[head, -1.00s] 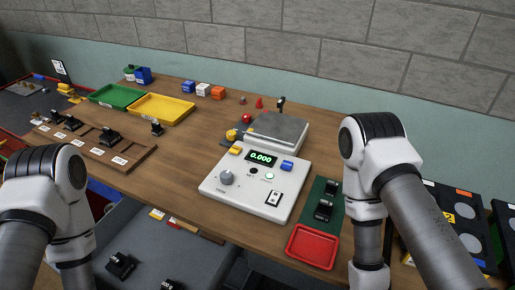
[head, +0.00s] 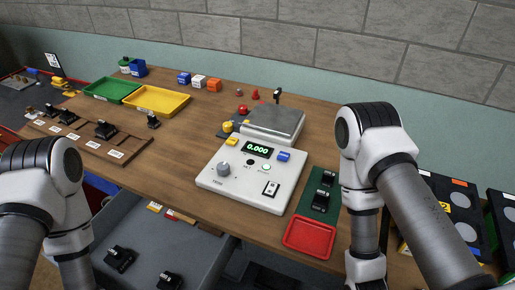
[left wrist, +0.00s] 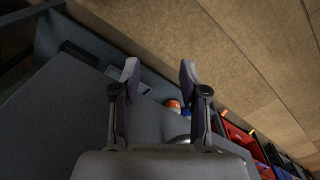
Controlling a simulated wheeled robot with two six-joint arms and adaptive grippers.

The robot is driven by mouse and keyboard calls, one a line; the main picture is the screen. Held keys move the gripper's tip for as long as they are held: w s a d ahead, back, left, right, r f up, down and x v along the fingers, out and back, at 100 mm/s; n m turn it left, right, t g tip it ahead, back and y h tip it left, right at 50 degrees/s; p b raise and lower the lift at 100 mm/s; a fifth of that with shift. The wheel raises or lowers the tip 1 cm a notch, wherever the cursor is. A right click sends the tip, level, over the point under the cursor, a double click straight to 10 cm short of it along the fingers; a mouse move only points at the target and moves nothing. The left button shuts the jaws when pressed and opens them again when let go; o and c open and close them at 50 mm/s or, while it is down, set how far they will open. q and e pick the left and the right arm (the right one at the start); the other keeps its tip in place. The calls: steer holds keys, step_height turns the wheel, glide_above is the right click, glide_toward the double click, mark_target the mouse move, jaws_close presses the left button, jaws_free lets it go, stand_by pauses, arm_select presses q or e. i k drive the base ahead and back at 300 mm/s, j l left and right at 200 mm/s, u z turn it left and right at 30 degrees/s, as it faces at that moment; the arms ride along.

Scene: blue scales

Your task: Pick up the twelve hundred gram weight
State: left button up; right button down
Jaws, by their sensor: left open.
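Several black weights are in the head view, and their labels are too small to read, so I cannot tell which is the twelve hundred gram one. Some stand on a wooden rack (head: 122,160) at the left, including a large weight (head: 105,129). One weight (head: 153,121) stands apart near the yellow tray. Two weights (head: 320,200) stand on a green mat. Two more, a left one (head: 119,258) and a right one (head: 170,281), lie in a grey drawer (head: 145,243) below the tabletop. My left gripper (left wrist: 159,72) is open and empty in the left wrist view. My right gripper is out of view.
A white scale (head: 240,186) reading 0.000 stands mid-table. A red tray (head: 310,238), a yellow tray (head: 158,101) and a green tray (head: 110,89) are on the wooden table. An orange-and-white object (left wrist: 173,105) and red bins (left wrist: 240,142) show in the left wrist view.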

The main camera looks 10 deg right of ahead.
mark_target(118, 259)
steer(key=j+u, duration=0.3)
steer(key=u, duration=0.15)
steer(key=j+u, duration=0.4)
steer(key=k+l, duration=0.05)
